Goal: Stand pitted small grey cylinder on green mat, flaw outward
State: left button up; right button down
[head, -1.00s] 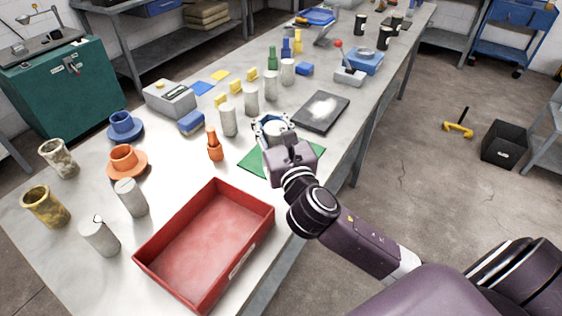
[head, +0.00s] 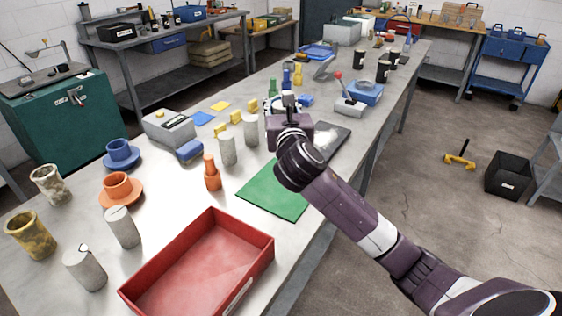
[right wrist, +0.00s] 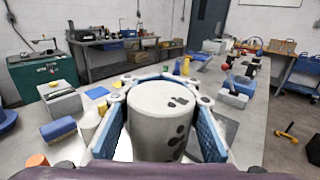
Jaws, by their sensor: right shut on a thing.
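The pitted grey cylinder (right wrist: 150,125) is upright between the blue pads of my right gripper (right wrist: 160,98), which is shut on it. Dark pits show on its top and on the side facing the wrist camera, a little right of middle. In the head view my right gripper (head: 284,104) is over the table beyond the green mat (head: 268,193), and mostly hides the cylinder. The visible part of the mat is bare. I cannot tell how high the cylinder is above the table. My left gripper is not in view.
Grey cylinders stand left of the arm (head: 227,149) and at the near left (head: 122,227). An orange bottle (head: 212,173) stands beside the mat. A red tray (head: 207,268) lies nearer. A dark plate (head: 328,137) is right of the gripper.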

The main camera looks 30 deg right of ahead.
jog(key=shift+f+b, duration=0.95)
jog(key=shift+f, duration=6.45)
jog(key=shift+f, duration=0.15)
jog(key=c, duration=1.4)
grip_release()
jog(key=shift+c, duration=0.2)
jog(key=shift+s+a, duration=0.1)
jog(key=shift+s, duration=0.2)
jog(key=v, duration=0.7)
